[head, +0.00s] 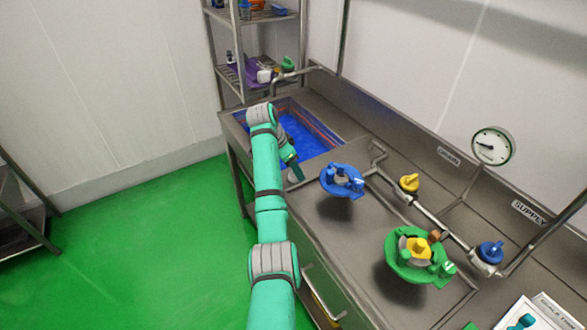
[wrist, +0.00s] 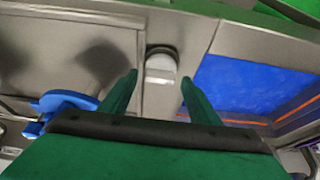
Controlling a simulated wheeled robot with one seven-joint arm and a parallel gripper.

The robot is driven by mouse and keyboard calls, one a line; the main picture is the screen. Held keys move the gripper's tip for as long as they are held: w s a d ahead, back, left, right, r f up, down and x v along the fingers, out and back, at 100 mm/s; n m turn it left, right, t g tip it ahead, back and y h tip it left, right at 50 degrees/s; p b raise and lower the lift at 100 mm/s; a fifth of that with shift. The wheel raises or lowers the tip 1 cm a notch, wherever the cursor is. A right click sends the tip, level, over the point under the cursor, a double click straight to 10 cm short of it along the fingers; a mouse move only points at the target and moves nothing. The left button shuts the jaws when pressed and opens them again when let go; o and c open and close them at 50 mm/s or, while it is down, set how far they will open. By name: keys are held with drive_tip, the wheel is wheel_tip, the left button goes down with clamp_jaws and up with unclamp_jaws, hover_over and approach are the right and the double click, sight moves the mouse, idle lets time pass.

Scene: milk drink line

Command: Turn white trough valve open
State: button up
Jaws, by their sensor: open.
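A small white knob with a grey round part, seemingly the white trough valve (wrist: 161,66), is on the steel counter beside the blue-lined trough (wrist: 250,85). In the wrist view it shows between my two open green fingertips, and I cannot tell whether they touch it. In the head view my gripper (head: 295,171) points down by the trough's near right corner. A pale bit of the knob (head: 293,178) shows beside it, the rest being hidden. I cannot read the valve's handle position.
A blue fixture (head: 342,180) stands on the counter just right of my gripper; a green one (head: 420,262) is nearer. A pipe with a yellow valve (head: 409,183) and a blue valve (head: 490,252) runs along the right. A gauge (head: 493,146) hangs on the wall.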

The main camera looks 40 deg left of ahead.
drive_tip(key=shift+w+f, duration=0.15)
drive_tip(key=shift+f, duration=0.2)
drive_tip(key=shift+c, duration=0.7)
drive_tip(key=c, duration=0.9)
